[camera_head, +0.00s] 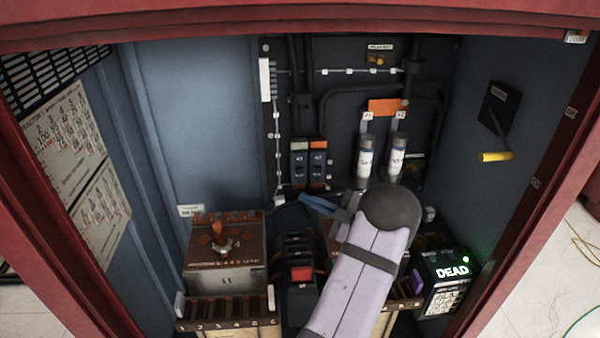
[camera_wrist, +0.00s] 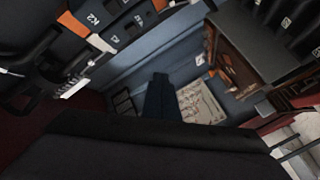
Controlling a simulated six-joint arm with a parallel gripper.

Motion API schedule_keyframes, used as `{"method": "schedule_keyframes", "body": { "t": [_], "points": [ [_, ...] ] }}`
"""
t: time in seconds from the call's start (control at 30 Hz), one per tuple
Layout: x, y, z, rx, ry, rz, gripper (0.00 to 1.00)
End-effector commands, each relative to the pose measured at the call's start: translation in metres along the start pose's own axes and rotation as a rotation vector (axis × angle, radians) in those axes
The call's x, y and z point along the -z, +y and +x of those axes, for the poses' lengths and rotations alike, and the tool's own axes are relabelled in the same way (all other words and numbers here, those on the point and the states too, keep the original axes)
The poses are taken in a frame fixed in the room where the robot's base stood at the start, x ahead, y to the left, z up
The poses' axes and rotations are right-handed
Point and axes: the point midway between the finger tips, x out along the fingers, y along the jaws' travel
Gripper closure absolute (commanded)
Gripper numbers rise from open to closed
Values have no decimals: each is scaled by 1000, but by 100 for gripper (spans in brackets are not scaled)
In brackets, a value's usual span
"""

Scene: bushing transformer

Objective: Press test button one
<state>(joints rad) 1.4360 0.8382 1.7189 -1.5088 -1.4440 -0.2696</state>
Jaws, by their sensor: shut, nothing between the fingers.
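My gripper (camera_head: 314,202) is shut and empty in the middle of the cabinet, its narrow blue tip pointing left below the two small relay modules. In the wrist view its dark shut finger (camera_wrist: 159,97) stands out in front of a blue wall. The relay modules, a left one (camera_head: 299,162) and a right one (camera_head: 318,162), have orange or grey top strips and sit on the back panel. In the wrist view a module marked K2 (camera_wrist: 92,20) shows at the upper left, apart from the finger. I cannot make out which part is test button one.
A brown box (camera_head: 225,262) with a terminal row stands at lower left. A dark block with a red part (camera_head: 302,273) is beside my arm. Two grey cylinders (camera_head: 366,160) stand above my wrist. A yellow-handled lever (camera_head: 495,157) is on the right wall. A lit "DEAD" display (camera_head: 452,271) is lower right.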

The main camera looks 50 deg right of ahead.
Motion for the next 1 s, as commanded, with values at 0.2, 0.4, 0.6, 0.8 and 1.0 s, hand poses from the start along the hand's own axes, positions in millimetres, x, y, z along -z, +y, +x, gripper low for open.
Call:
{"method": "schedule_keyframes", "body": {
  "t": [0.2, 0.4, 0.6, 0.8, 1.0],
  "points": [
    [0, 0, 0, -1, 1, 0, 100],
    [-1, 1, 1, 0, 0, -1, 100],
    [-7, 6, 8, 0, 0, -1, 100],
    [-17, 16, 24, 0, 1, -2, 100],
    [-30, 28, 40, 0, 1, -3, 100]
  ]
}}
